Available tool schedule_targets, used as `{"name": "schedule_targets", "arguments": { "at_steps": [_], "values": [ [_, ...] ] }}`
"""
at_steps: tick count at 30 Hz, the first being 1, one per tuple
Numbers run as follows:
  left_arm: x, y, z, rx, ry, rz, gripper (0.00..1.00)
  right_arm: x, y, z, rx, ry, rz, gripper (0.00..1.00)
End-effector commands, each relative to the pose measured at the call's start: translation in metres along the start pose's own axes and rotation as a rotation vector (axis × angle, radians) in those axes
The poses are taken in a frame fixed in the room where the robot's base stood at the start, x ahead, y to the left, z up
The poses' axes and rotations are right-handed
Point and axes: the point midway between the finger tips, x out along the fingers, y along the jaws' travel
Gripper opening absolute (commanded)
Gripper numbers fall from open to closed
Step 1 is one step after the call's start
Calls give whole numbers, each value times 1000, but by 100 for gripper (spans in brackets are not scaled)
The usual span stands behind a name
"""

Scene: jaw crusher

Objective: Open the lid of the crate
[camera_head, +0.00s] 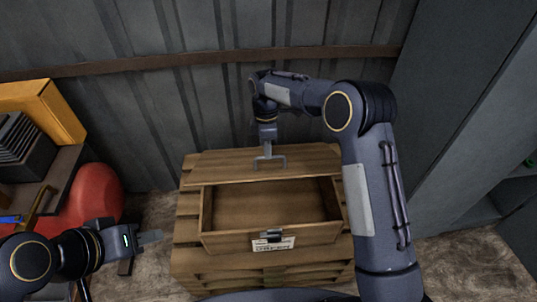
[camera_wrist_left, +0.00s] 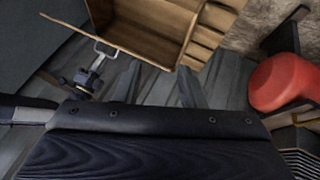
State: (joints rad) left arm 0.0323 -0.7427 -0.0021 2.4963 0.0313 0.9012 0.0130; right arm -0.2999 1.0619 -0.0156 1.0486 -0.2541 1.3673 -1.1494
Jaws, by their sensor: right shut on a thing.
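The wooden crate (camera_head: 215,245) stands in the middle of the head view, its inside (camera_head: 265,205) visible and empty. A metal latch (camera_head: 270,236) and a label are on its front. The lid (camera_head: 222,168) is raised at the crate's back, uncovering the opening. My right gripper (camera_head: 269,163) is shut on the lid near the middle of its edge. The lid (camera_wrist_left: 120,30) and right gripper (camera_wrist_left: 103,50) also show in the left wrist view.
A corrugated metal wall (camera_head: 150,110) stands close behind the crate. At the left are a red rounded object (camera_head: 97,195), a yellow box (camera_head: 55,110) and a dark shelf. A grey cabinet (camera_head: 450,110) is at the right. Some floor (camera_head: 465,260) is free at the lower right.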

Motion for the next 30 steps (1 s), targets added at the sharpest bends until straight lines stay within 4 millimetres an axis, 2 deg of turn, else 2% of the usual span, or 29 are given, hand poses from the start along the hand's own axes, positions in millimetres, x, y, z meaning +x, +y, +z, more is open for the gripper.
{"name": "schedule_targets", "arguments": {
  "at_steps": [1, 14, 22, 26, 30],
  "values": [
    [0, 0, 0, 0, 0, 0, 36, 2, 14, 5, 9, -1, 40, 0],
    [0, 0, 0, 0, 0, 0, 36, 3, 16, 5, 10, -2, 38, 0],
    [1, 0, -1, -12, -10, 2, 1, 3, 16, 5, 10, -2, 38, 0],
    [4, 0, -5, -89, -75, 13, 0, 3, 16, 5, 10, -2, 38, 0],
    [13, 1, -16, -266, -216, 37, 0, 3, 16, 5, 10, -2, 38, 0]
  ]
}}
